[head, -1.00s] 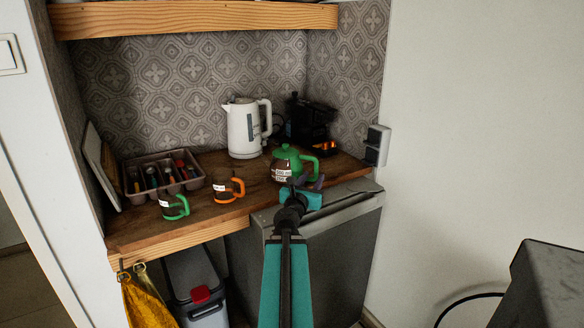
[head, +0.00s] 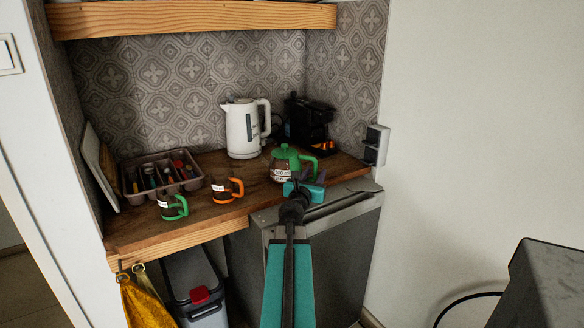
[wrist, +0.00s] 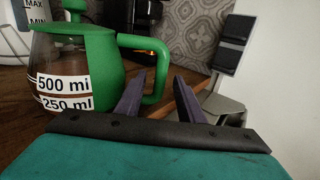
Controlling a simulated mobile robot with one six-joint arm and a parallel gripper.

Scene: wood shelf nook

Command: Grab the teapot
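The teapot (head: 284,161) is a green-lidded glass pot with a green handle and white volume labels, standing upright on the wooden counter. In the wrist view the teapot (wrist: 78,62) fills the left side, with its handle (wrist: 160,60) pointing right. My gripper (wrist: 159,78) is open, with two dark purple fingers apart. The lower part of the handle shows between the fingertips and partly behind the left finger; whether it lies between them or just beyond is unclear. In the head view my gripper (head: 310,178) is at the teapot's front right, its fingers partly hidden by my teal wrist.
A white kettle (head: 243,130) and a black coffee machine (head: 308,122) stand behind the teapot. An orange-handled mug (head: 224,190), a green-handled mug (head: 170,206) and a cutlery tray (head: 133,186) are to the left. A wall socket box (head: 376,145) is at right.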

